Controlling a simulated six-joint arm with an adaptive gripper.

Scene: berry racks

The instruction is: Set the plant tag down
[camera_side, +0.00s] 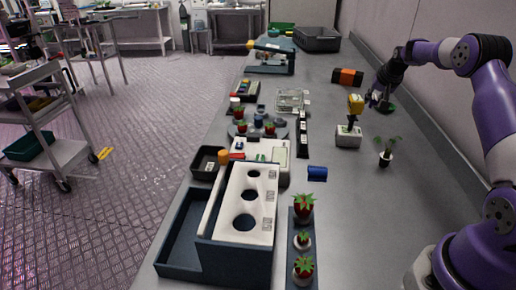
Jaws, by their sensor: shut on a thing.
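My gripper (376,99) is at the right of the bench, low over the grey top, at the end of the purple arm. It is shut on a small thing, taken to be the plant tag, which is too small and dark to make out. A dark green round thing (389,108) lies just right of and below the fingers. A small leafy plant in a dark pot (386,158) stands nearer the camera. A white block (348,138) with a yellow-topped piece (355,106) stands left of the plant.
An orange and black block (347,77) lies behind the gripper. A blue cylinder (317,173) lies mid-bench. A white rack with holes (262,180) and a dark strip with strawberries (303,208) stand in front. Bare bench lies right of the strip.

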